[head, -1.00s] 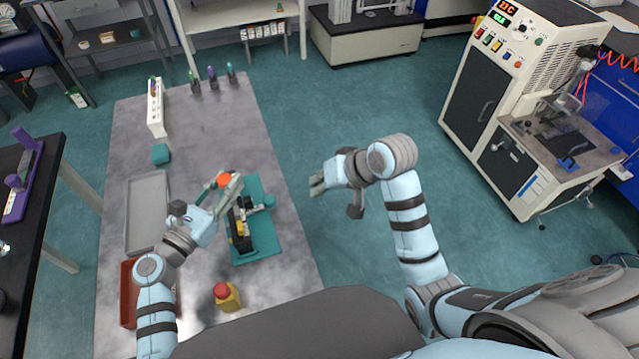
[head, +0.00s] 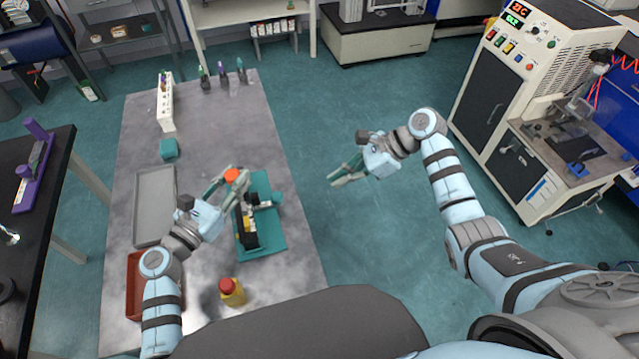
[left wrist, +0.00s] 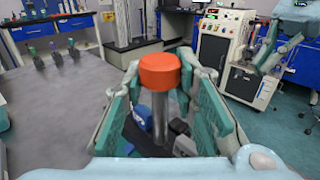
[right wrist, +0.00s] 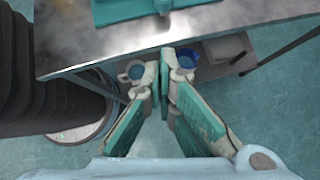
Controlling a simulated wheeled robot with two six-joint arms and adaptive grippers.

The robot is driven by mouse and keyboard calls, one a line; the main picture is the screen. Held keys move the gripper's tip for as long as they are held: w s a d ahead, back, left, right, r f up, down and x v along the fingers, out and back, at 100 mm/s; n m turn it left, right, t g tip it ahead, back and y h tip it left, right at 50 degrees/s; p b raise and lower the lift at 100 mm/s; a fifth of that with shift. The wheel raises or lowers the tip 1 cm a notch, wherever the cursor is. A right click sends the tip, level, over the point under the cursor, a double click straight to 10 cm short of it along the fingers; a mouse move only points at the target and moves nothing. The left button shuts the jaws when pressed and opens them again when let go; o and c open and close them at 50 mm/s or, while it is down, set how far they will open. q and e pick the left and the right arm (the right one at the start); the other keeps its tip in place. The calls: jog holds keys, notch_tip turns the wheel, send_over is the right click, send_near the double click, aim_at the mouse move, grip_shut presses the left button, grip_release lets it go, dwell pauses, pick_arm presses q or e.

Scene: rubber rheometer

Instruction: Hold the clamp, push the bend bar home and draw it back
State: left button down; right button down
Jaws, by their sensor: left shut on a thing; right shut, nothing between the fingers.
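The teal fixture (head: 268,238) lies on the grey table, with a black and yellow block (head: 246,226) and a short grey bar (head: 264,204) on it. I cannot tell for sure which part is the bend bar. An orange-capped clamp post (head: 232,175) stands at its far left; it also shows in the left wrist view (left wrist: 160,72). My right gripper (head: 334,180) is shut and empty, over the floor to the right of the table, apart from the fixture. The right wrist view shows its fingertips (right wrist: 166,62) together near the table edge.

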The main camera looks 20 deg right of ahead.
jog(key=shift+a+r+x, duration=0.35)
jog(key=shift+x, duration=1.6)
jog(key=shift+a+r+x, duration=0.3)
jog(key=shift+x, duration=1.7)
jog(key=shift+a+r+x, duration=0.35)
jog(key=shift+x, duration=1.6)
jog(key=shift+w, duration=0.2)
jog(key=shift+a, duration=0.95)
